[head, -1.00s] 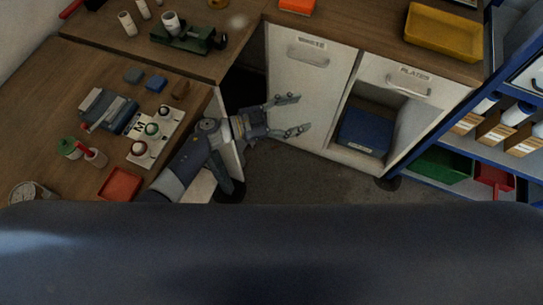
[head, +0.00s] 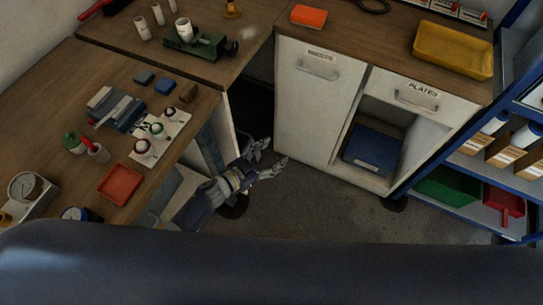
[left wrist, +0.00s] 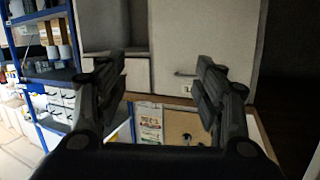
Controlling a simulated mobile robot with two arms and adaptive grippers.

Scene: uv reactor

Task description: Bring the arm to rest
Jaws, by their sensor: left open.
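My left gripper (head: 270,159) is open and empty in the head view. It hangs over the floor, just right of the left bench's edge and in front of the white cabinet. Its two fingers also show spread apart in the left wrist view (left wrist: 161,88), with nothing between them. My right gripper does not show in either view. A broad dark band along the bottom of the head view hides what lies close in.
The left bench (head: 80,84) bears several vials, a grey rack and a red tray (head: 120,184). The cabinet marked WASTE (head: 312,110) is closed. A blue box (head: 373,150) sits in an open bay. A blue shelf (head: 470,178) stands at right. The floor (head: 310,210) between is clear.

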